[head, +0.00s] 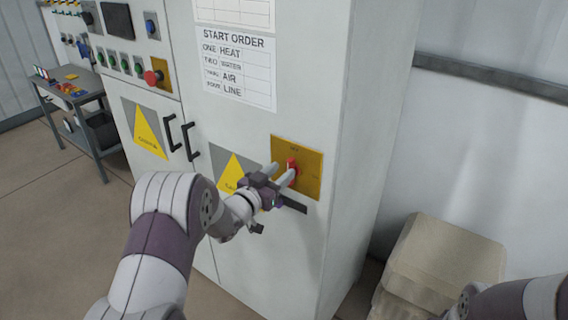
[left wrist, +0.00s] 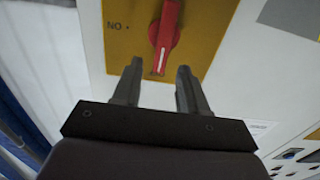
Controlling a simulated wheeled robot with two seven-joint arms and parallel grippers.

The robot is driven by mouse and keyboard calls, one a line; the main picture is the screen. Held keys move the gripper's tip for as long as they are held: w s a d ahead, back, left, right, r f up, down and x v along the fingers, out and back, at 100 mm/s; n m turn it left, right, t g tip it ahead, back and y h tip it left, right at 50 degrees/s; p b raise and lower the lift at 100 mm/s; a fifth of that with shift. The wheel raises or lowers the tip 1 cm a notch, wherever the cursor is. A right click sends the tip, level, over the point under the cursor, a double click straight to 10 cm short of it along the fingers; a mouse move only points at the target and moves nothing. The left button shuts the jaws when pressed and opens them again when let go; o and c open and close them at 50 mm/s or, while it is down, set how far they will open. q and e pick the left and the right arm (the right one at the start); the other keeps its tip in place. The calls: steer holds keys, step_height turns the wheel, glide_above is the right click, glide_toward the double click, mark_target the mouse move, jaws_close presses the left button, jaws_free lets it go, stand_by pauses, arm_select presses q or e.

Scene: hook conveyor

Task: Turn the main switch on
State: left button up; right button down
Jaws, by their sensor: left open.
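The main switch is a red rotary handle (head: 292,164) on a yellow plate (head: 312,170) low on the cabinet's front. In the left wrist view the red handle (left wrist: 165,30) has a white line near its end, and the plate (left wrist: 118,45) carries lettering and a dot to the handle's left. The line points down in that picture, away from the dot. My left gripper (head: 282,175) is open in front of the plate. My right gripper is out of view.
The grey cabinet (head: 345,130) has black door handles (head: 190,140), warning triangles, a start-order sheet (head: 236,65) and a red button (head: 152,77) with several green ones. A small table (head: 88,96) stands far left.

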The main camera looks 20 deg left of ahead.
arm_select(q)
steer(key=shift+x, duration=1.4)
steer(key=shift+a, duration=0.1)
steer(key=shift+c, duration=0.3)
jaws_close()
steer(key=shift+s+f+m+b, duration=0.1)
steer(key=shift+f+m+b, duration=0.25)
steer(key=shift+b, duration=0.3)
steer(key=m+b, duration=0.5)
steer(key=b, duration=0.2)
steer(key=d+f+m+b, duration=0.1)
steer(key=m+b, duration=0.3)
steer(key=b, duration=0.4)
steer(key=d+f+m+b, duration=0.1)
steer(key=m+b, duration=0.4)
steer(key=b, duration=0.2)
steer(key=shift+s+d+m, duration=0.2)
steer(key=shift+s+m, duration=0.15)
steer(key=shift+s, duration=0.05)
steer(key=shift+m+b, duration=1.3)
steer(key=shift+b, duration=0.3)
